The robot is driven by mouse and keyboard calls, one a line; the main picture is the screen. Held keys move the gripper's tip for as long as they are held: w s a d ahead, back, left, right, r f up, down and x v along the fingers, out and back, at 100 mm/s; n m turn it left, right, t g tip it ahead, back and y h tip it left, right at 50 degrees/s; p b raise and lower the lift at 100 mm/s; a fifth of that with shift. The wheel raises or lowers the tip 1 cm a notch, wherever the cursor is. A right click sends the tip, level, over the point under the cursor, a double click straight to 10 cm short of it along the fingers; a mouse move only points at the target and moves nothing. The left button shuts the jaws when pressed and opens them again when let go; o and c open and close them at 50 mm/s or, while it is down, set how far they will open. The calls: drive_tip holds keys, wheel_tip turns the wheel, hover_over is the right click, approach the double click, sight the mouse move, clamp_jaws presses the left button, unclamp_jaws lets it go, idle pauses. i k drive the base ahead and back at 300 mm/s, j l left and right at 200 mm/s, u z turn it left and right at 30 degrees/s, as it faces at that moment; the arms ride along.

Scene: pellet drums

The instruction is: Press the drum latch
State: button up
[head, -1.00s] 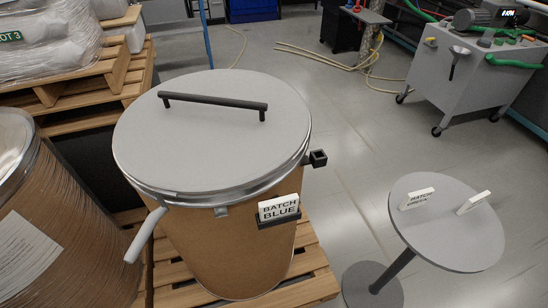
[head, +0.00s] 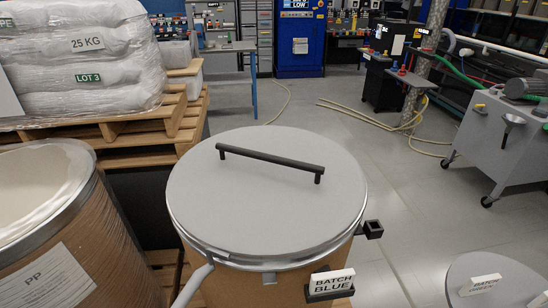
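The brown drum (head: 272,292) stands at the centre with its grey lid (head: 262,195) on and a black bar handle (head: 270,161) across the top. A metal band runs around the lid's rim. The pale grey latch lever (head: 198,282) hangs off the band at the front left, angled down and outward from the drum's side. Its lower end is cut off by the picture's bottom edge. A "BATCH BLUE" card (head: 330,282) sits in a dark holder on the drum's front. My gripper is not in view.
An open drum labelled PP (head: 60,262) stands close on the left. White sacks (head: 85,60) lie on wooden pallets (head: 130,135) behind it. A grey cart (head: 497,135) and hoses stand beyond open floor.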

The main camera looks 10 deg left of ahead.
sight(199, 276)
drive_tip(key=i+j+u, duration=0.2)
drive_tip(key=j, duration=0.2)
drive_tip(key=i+j+u, duration=0.15)
drive_tip(key=j, duration=0.25)
drive_tip(key=i+j+u, duration=0.2)
drive_tip(key=j, duration=0.15)
drive_tip(key=k, duration=0.1)
